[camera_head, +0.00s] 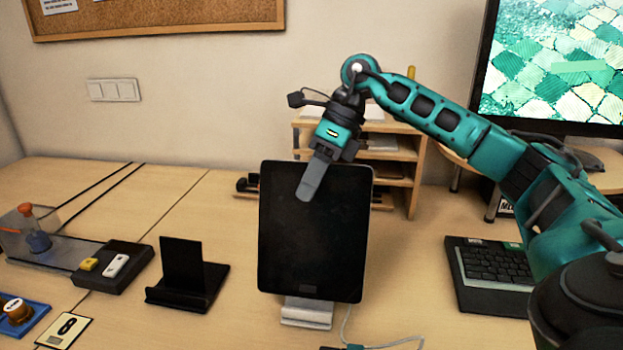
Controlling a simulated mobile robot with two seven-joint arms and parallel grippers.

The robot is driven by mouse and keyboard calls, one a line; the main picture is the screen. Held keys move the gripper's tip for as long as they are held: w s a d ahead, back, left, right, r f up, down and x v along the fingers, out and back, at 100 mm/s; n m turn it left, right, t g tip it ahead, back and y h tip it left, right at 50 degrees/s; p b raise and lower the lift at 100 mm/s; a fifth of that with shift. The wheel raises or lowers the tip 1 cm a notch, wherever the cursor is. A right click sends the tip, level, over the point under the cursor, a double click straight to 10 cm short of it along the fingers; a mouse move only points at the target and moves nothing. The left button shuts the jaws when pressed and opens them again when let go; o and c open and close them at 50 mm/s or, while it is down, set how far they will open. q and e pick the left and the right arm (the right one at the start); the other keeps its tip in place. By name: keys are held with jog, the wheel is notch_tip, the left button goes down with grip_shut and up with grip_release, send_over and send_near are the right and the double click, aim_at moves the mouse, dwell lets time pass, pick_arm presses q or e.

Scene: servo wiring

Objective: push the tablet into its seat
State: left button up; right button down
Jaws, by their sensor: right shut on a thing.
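The tablet (313,245) stands upright, leaning slightly, with its dark screen facing me, in the middle of the table. Its lower edge is at a light grey stand (307,312), whose base shows below it. A cable (347,325) runs near the stand's base at the right. My right gripper (311,180) is at the tablet's top edge, pointing down, with one finger in front of the screen. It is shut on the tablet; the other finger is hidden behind. Whether the tablet's bottom sits fully in the stand is hard to tell. My left gripper is not in view.
A black phone stand (185,275) and a dark box with switches (112,268) stand to the left. A keyboard (492,275) lies at the right, below a monitor (555,65). A wooden shelf organizer (413,185) stands behind the tablet. Table between phone stand and tablet is clear.

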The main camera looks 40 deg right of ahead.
aim_at(310, 212)
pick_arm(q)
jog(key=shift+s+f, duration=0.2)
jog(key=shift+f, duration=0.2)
pick_arm(e)
jog(key=shift+a+f, duration=0.1)
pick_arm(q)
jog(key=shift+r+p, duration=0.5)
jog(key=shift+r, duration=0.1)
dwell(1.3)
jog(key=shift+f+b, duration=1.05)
pick_arm(e)
jog(key=shift+s+a+f, duration=0.2)
jog(key=shift+f, duration=0.4)
jog(key=shift+s+a+f, duration=0.15)
jog(key=shift+f, duration=0.45)
jog(key=c, duration=1)
grip_release()
jog(key=shift+f, duration=0.1)
pick_arm(q)
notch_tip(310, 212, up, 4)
jog(key=p, duration=0.3)
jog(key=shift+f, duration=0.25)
pick_arm(e)
jog(key=v, duration=1.3)
